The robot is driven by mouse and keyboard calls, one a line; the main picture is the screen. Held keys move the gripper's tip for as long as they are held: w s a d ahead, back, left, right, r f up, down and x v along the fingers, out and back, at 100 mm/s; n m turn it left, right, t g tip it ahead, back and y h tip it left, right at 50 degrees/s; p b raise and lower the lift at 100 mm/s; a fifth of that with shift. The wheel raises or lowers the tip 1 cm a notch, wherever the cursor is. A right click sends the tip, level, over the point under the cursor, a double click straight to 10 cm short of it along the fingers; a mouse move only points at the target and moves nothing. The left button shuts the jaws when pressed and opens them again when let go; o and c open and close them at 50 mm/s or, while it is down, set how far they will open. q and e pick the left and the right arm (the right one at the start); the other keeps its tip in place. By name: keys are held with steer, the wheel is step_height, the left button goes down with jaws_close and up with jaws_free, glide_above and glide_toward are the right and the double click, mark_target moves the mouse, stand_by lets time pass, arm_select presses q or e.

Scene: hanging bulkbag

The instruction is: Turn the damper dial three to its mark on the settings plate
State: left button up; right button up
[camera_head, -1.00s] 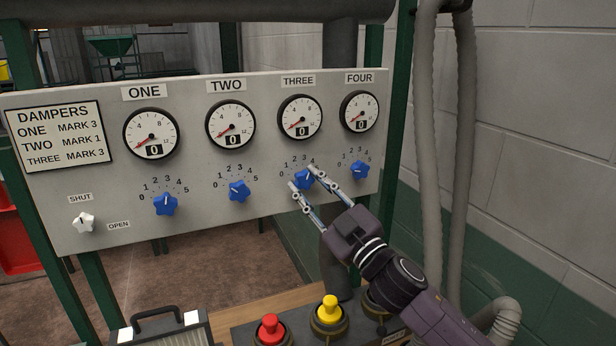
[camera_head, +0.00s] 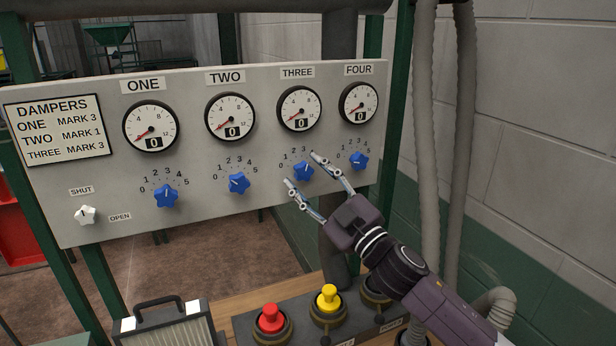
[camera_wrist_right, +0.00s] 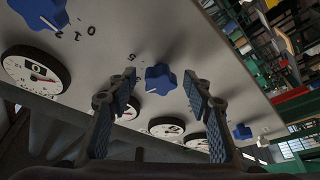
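Dial three (camera_head: 303,171) is a blue star-shaped knob on the grey panel, under the gauge labelled THREE (camera_head: 299,109), which reads 0. A scale from 0 to 5 surrounds it, partly hidden by my right gripper. The right gripper (camera_head: 301,168) is open, one fingertip on each side of dial three. In the wrist view the dial (camera_wrist_right: 158,79) sits between the open fingers (camera_wrist_right: 160,80), with a gap on both sides. The dial's exact pointer setting is hard to read. The settings plate (camera_head: 58,132) reads THREE MARK 3. My left gripper is not in view.
Blue dials one (camera_head: 166,196), two (camera_head: 238,183) and four (camera_head: 359,161) sit along the panel, dial four close to my right finger. A white SHUT/OPEN knob (camera_head: 86,215) is at the left. Red (camera_head: 270,318) and yellow (camera_head: 328,299) buttons stand below. Grey hoses (camera_head: 424,150) hang at right.

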steer(key=shift+f, duration=0.1)
steer(key=v, duration=1.2)
